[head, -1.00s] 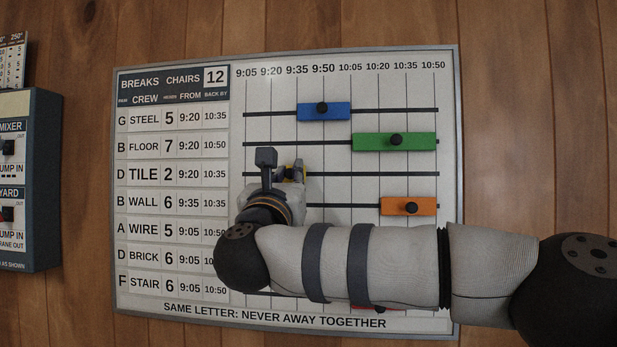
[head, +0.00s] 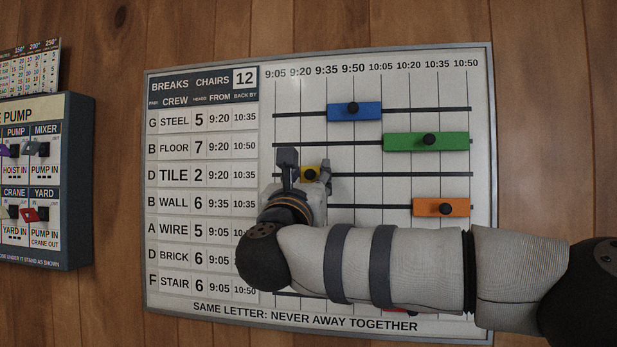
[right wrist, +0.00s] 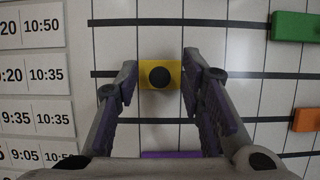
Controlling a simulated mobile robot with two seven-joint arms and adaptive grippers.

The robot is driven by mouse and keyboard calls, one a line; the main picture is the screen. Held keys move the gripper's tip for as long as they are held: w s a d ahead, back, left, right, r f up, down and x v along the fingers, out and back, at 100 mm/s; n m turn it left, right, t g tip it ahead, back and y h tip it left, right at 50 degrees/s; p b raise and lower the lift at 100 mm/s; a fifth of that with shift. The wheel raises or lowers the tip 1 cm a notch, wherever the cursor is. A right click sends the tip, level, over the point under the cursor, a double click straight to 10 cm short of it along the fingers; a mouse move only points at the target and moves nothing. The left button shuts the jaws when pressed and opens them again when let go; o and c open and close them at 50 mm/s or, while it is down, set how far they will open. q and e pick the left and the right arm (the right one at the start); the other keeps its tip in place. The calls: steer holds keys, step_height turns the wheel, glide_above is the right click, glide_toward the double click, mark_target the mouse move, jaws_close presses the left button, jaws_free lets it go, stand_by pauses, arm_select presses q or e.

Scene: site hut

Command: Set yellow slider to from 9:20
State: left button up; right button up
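The yellow slider (head: 310,174) with a black knob sits on the TILE row's rail of the white breaks board (head: 205,317). In the right wrist view the yellow slider (right wrist: 147,76) has its left edge close to the second vertical line, which matches the 9:20 column. My right gripper (head: 306,166) is at the slider, one finger on each side. In the right wrist view my right gripper (right wrist: 160,80) is open, with narrow gaps between its fingers and the slider. My left gripper is in neither view.
Blue (head: 354,111), green (head: 426,142) and orange (head: 440,207) sliders sit on other rails. My right forearm covers the lower rails. A switch panel (head: 80,180) hangs at left.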

steer(key=v, duration=1.2)
